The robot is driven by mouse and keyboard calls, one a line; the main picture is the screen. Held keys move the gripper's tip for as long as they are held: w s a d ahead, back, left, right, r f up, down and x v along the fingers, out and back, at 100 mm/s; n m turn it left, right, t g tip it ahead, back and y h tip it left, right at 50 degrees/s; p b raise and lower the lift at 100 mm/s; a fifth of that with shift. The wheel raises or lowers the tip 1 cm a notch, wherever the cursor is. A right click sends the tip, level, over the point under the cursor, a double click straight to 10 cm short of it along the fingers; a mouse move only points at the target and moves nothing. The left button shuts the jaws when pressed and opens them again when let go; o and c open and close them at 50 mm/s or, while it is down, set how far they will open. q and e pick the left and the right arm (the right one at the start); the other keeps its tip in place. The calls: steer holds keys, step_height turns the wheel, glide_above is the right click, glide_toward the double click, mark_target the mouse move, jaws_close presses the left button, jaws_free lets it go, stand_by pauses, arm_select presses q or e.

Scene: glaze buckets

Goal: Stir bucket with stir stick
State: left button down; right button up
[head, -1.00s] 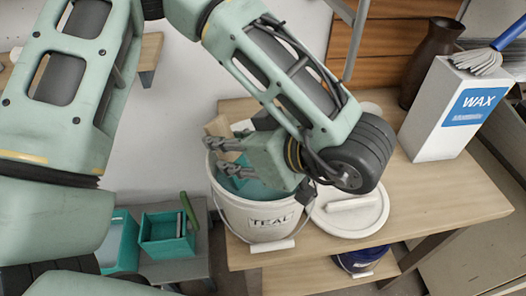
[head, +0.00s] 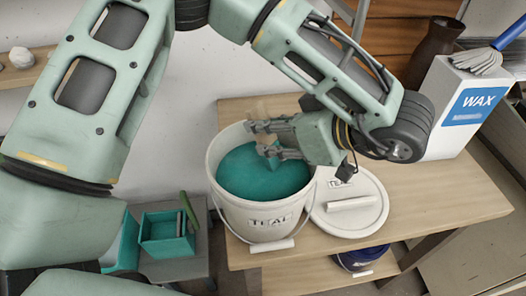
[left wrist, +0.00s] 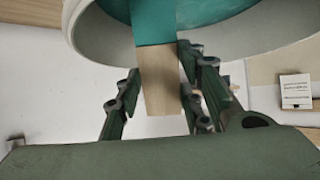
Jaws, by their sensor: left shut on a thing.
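The white bucket labelled TEAL (head: 258,222) stands uncovered on the wooden table, with teal paint (head: 250,180) inside. My left gripper (head: 262,140) is over the bucket's far right rim, its fingers pointing left. It is shut on the wooden stir stick (head: 262,110), whose bare tan end pokes up behind the fingers. In the left wrist view, the stick (left wrist: 160,85) runs between the fingertips (left wrist: 158,95), bare near me and teal-coated further on, toward the bucket (left wrist: 95,30). How deep its tip sits in the paint cannot be told. My right gripper is not in view.
A white lid (head: 365,215) lies on the table right of the bucket. A white WAX box (head: 440,120) and a dark brown vase (head: 430,55) stand behind it. A blue bucket (head: 362,258) is below the tabletop. Teal bins (head: 165,235) sit at lower left.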

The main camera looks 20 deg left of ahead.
arm_select(q)
steer(key=a+r+p, duration=0.6)
steer(key=r, duration=0.2)
steer(key=s+a+r+h+p, duration=0.1)
steer(key=a+r+p, duration=0.5)
steer(key=r, duration=0.2)
steer(key=shift+s+r+h, duration=0.15)
steer(key=shift+r+h, duration=0.15)
steer(key=shift+r, duration=0.05)
stand_by(0.7)
stand_by(0.8)
step_height(320, 180, up, 5)
steer(key=p, duration=0.4)
